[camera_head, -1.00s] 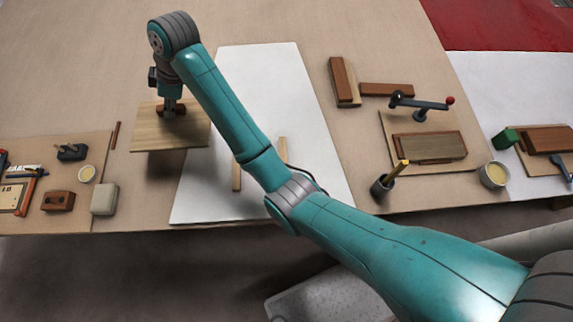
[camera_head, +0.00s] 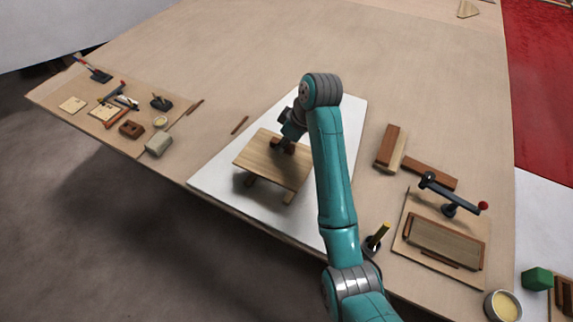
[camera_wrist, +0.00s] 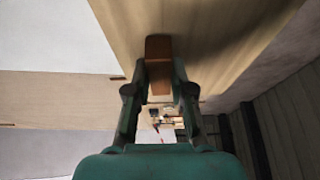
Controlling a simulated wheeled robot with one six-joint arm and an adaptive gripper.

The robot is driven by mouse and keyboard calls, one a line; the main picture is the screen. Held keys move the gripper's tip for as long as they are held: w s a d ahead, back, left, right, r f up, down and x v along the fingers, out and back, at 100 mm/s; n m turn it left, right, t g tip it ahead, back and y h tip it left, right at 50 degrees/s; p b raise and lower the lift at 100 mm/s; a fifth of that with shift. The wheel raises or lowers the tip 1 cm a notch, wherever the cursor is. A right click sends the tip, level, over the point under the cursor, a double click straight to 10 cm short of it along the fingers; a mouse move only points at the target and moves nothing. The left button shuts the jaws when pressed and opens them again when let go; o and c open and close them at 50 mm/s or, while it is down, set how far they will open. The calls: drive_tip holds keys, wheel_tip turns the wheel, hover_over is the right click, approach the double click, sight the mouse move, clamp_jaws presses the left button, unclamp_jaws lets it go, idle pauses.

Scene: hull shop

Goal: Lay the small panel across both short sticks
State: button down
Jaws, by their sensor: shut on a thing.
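The small panel (camera_head: 262,158) is a pale wooden board, held over the white sheet (camera_head: 215,182). A brown block handle (camera_wrist: 158,62) stands on its face. My gripper (camera_head: 284,146) is shut on this handle; the wrist view also shows my gripper (camera_wrist: 160,84) with a finger on each side of it. The near ends of the two short sticks show below the panel's front edge: the left stick (camera_head: 251,181) and the right stick (camera_head: 289,197). The panel hides the rest of both. I cannot tell whether the panel touches them.
Brown and pale blocks (camera_head: 388,147) and a board with a clamp (camera_head: 440,240) lie farther right. Small tools and a grey block (camera_head: 159,144) are at left.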

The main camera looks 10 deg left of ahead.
sight(284, 159)
drive_tip(key=shift+f, duration=3.5)
drive_tip(key=shift+f, duration=0.2)
drive_tip(key=c, duration=1)
unclamp_jaws()
